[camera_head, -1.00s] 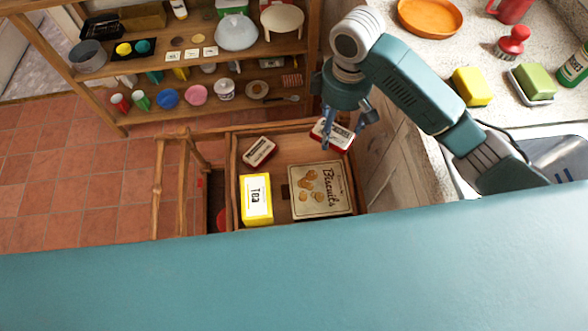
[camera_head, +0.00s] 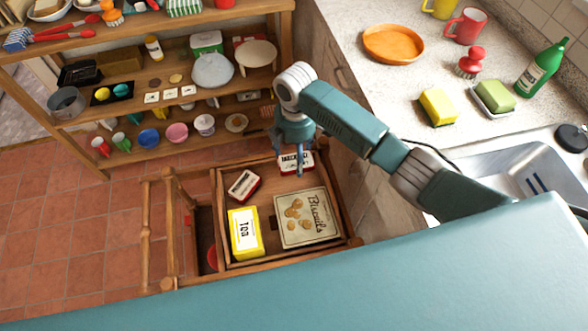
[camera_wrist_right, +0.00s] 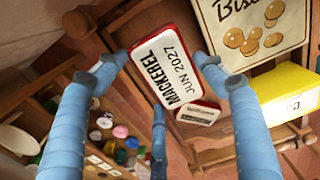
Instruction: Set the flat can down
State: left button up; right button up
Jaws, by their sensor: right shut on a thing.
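My right gripper (camera_head: 290,163) is shut on a flat can with a white label and red rim (camera_head: 299,162). In the right wrist view this can (camera_wrist_right: 165,65) lies between my blue fingers, its label reading "MACKEREL JUN 2027". It is at the back right corner of a wooden drawer or tray (camera_head: 268,181); whether it touches the bottom I cannot tell. A second, similar flat can (camera_head: 244,185) lies tilted at the back left of the tray. It also shows in the wrist view (camera_wrist_right: 197,115). My left gripper is not in view.
A yellow tea box (camera_head: 245,233) and a biscuit tin (camera_head: 306,218) fill the tray's front. Bare wood shows between the two cans. A counter (camera_head: 400,85) stands close on the right, and a loaded shelf (camera_head: 215,85) is behind.

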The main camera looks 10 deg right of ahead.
aim_at(295, 157)
notch_tip(295, 157, down, 7)
jog(key=shift+a, duration=0.1)
jog(key=shift+f, duration=0.45)
jog(key=o, duration=1.3)
jog(key=shift+f, duration=0.15)
jog(key=shift+c, duration=0.2)
jog(key=shift+r, duration=0.4)
notch_tip(295, 157, up, 12)
jog(key=shift+f, duration=0.2)
